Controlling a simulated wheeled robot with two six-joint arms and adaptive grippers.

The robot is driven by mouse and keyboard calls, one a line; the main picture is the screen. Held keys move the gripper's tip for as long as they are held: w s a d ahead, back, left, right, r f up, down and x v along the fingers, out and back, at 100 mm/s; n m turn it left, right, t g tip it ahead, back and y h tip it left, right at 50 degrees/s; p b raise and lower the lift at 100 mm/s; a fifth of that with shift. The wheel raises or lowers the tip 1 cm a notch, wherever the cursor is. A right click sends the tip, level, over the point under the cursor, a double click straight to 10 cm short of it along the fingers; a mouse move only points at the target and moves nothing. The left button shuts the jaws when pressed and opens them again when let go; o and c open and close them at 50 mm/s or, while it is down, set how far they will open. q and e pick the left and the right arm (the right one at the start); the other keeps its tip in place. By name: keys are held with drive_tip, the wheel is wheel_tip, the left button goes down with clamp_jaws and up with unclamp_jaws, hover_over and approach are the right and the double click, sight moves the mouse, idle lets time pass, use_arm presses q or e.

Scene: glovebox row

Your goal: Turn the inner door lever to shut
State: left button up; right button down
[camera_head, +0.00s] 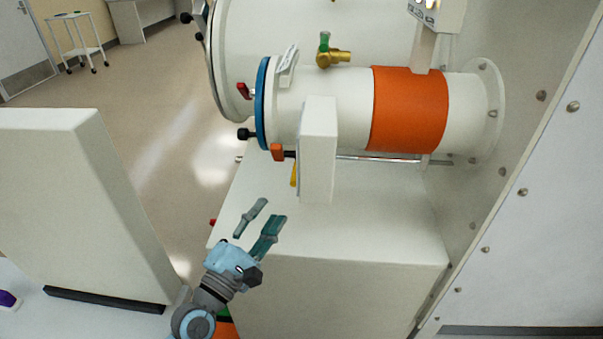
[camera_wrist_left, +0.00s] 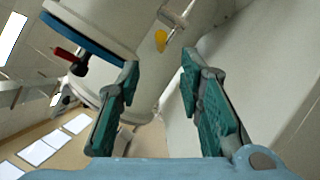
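The small airlock tube (camera_head: 340,110) lies on its side with a blue ring (camera_head: 262,104) at its left end. An orange-ended lever (camera_head: 278,152) sticks out below the ring, beside a white post. A yellow handle (camera_head: 294,174) hangs below it, partly hidden by the post; a yellow piece also shows in the left wrist view (camera_wrist_left: 160,40). Which is the inner door lever I cannot tell. My left gripper (camera_head: 272,210) is open and empty, below and left of the yellow handle and apart from it. In the left wrist view its fingers (camera_wrist_left: 159,65) are spread. My right gripper is not in view.
The white post (camera_head: 318,150) stands in front of the tube. A red handle (camera_head: 244,91) and a black knob (camera_head: 246,134) project left of the ring. A brass valve (camera_head: 332,56) sits on top. A white panel (camera_head: 80,200) stands left of my arm.

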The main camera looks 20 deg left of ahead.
use_arm(q)
drive_tip(key=x, duration=1.2)
drive_tip(key=shift+w+d+p, duration=0.15)
drive_tip(key=shift+w+p, duration=0.2)
clamp_jaws()
